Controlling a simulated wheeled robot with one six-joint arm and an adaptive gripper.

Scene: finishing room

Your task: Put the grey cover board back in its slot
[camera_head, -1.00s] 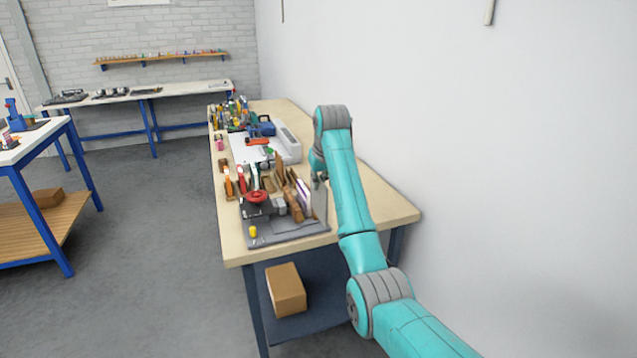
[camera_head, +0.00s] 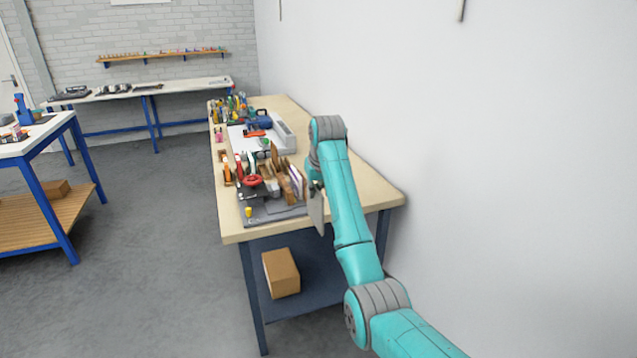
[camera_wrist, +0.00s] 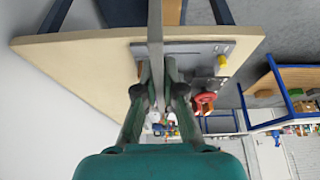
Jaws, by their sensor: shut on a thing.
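The grey cover board (camera_head: 316,210) is a thin, flat panel hanging upright from my gripper (camera_head: 316,186). My gripper is shut on it; in the wrist view the board (camera_wrist: 155,35) shows edge-on between the fingers (camera_wrist: 158,78). In the head view its lower end overlaps the bench's near edge, to the right of the grey organiser base (camera_head: 270,215). The base holds several upright pieces, among them a white-and-purple panel (camera_head: 297,183) and brown wooden ones. I cannot make out the board's slot; the arm and board hide part of that side.
The wooden bench (camera_head: 365,190) runs along the white wall on the right. On the base are a red ring-shaped thing (camera_head: 252,181) and a small yellow piece (camera_head: 248,212). A cardboard box (camera_head: 281,273) sits on the shelf below. The bench top right of my arm is bare.

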